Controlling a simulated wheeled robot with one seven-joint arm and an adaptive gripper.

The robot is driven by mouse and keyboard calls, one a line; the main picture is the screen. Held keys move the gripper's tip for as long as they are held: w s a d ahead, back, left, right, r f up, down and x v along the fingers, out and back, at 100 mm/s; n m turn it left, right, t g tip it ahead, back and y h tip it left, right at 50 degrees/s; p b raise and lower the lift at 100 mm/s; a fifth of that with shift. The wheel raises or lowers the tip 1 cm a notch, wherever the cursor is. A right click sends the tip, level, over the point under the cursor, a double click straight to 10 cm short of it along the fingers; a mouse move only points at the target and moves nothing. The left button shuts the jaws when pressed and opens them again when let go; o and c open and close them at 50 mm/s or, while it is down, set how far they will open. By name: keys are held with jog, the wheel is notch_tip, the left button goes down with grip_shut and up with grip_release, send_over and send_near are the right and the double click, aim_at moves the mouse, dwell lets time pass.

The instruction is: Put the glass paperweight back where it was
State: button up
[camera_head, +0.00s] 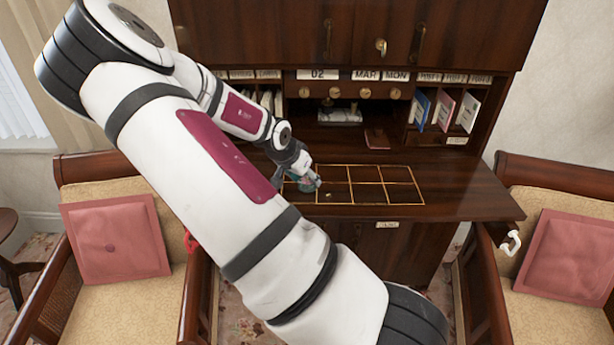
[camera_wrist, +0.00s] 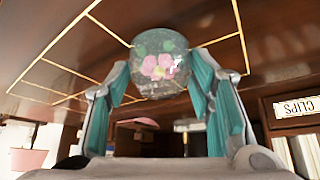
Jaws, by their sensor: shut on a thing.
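The glass paperweight (camera_wrist: 159,62), a clear round piece with a pink flower and green leaves inside, is between the two teal-padded fingers of my gripper (camera_wrist: 160,80) in the wrist view. The fingers are shut on its sides. In the head view my gripper (camera_head: 307,183) is low over the left part of the gold-lined grid (camera_head: 381,184) on the desk's writing surface. My arm and fingers partly hide the paperweight and the left cells there. I cannot tell whether the paperweight touches the wood.
A small brass-coloured thing (camera_head: 327,194) lies on the grid close to my gripper. Pigeonholes with cards (camera_head: 444,110) and a dark red booklet (camera_head: 377,139) are behind. Chairs with pink cushions (camera_head: 115,238) flank the desk. The grid's right cells are bare.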

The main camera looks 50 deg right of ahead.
jog(key=o, duration=1.4)
jog(key=shift+f, duration=0.1)
